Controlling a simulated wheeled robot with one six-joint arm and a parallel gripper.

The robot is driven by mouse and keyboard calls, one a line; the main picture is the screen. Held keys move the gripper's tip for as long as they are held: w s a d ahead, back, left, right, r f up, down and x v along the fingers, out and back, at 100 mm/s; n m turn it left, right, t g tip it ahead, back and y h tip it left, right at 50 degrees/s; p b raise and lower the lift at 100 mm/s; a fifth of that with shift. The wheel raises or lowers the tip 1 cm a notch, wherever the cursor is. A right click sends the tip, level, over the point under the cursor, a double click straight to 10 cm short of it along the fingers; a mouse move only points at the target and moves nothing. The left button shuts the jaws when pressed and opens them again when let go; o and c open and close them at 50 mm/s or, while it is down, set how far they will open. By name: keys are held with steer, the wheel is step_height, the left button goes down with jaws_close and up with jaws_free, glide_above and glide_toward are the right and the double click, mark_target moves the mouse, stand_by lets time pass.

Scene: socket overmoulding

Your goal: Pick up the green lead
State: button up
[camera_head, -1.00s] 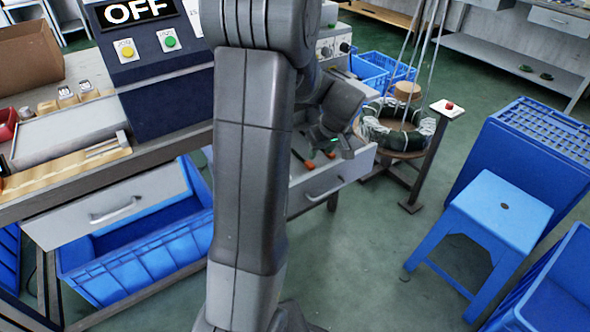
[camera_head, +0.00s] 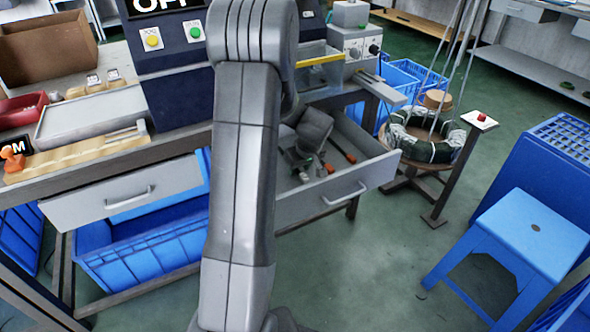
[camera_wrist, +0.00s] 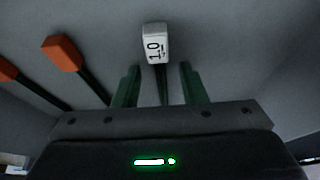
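My gripper (camera_head: 302,172) is low inside the open right drawer (camera_head: 345,197) in the head view. In the wrist view my gripper (camera_wrist: 158,85) is open, with two green fingers apart. A white block marked 1.0 (camera_wrist: 155,45) on a thin dark stem lies ahead, and the stem runs between the fingers. I cannot tell whether they touch it. No separate green lead is clearly identifiable in the drawer. A coil of dark green and white material (camera_head: 425,140) lies on a round stand to the right, apart from my gripper.
Tools with orange ends (camera_wrist: 63,54) lie left of the fingers in the wrist view. A blue crate (camera_head: 150,250) sits under the left drawer (camera_head: 100,199). A post with a red button (camera_head: 480,117) and a blue stool (camera_head: 530,235) stand to the right. Floor between is clear.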

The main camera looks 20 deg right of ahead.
jaws_close()
steer(key=shift+r, duration=0.2)
